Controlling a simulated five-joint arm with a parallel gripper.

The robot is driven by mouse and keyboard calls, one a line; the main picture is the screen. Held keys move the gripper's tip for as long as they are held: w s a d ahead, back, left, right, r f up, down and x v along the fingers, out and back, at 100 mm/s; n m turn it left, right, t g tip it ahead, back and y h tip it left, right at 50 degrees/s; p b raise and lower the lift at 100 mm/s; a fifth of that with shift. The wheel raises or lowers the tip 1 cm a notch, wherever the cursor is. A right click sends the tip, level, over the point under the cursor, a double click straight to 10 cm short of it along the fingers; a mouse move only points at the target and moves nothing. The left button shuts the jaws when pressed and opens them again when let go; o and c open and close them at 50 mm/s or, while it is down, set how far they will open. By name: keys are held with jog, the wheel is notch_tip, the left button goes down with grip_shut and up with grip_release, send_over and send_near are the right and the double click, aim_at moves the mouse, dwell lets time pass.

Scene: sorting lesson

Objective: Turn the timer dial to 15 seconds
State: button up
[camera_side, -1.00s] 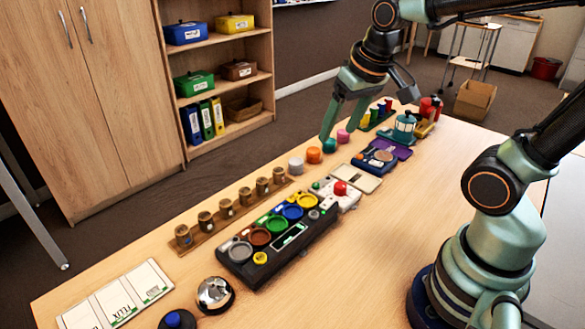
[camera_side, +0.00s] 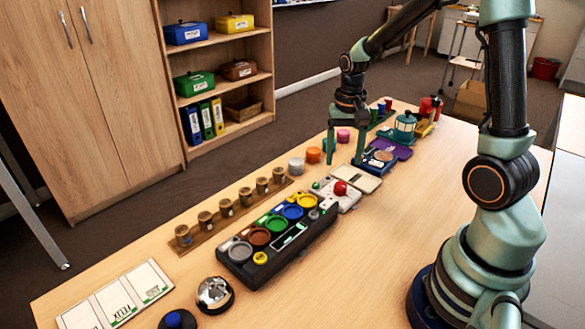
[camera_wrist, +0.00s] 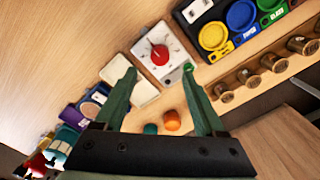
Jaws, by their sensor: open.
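The timer is a white box (camera_side: 347,200) with a round red dial (camera_side: 340,188) on top. In the wrist view the red dial (camera_wrist: 160,55) sits mid-face on the white box (camera_wrist: 176,72), with marks around it. The marks and the dial's setting are too small to read. My gripper (camera_side: 344,160) is open and empty, fingers pointing down, beyond the timer in the side view. In the wrist view my gripper (camera_wrist: 159,72) has its fingertips apart on either side of the timer's near part; neither appears to touch the dial.
A black tray (camera_side: 288,254) with coloured round pads lies close beside the timer. A cream open case (camera_side: 366,182) lies on its other side. Orange (camera_side: 314,155) and white (camera_side: 296,165) cylinders stand behind. The table's front stretch (camera_side: 375,245) is clear.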

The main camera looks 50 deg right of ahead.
aim_at(341, 185)
notch_tip(341, 185, down, 8)
jog(key=shift+r, duration=0.1)
dwell(0.4)
grip_shut()
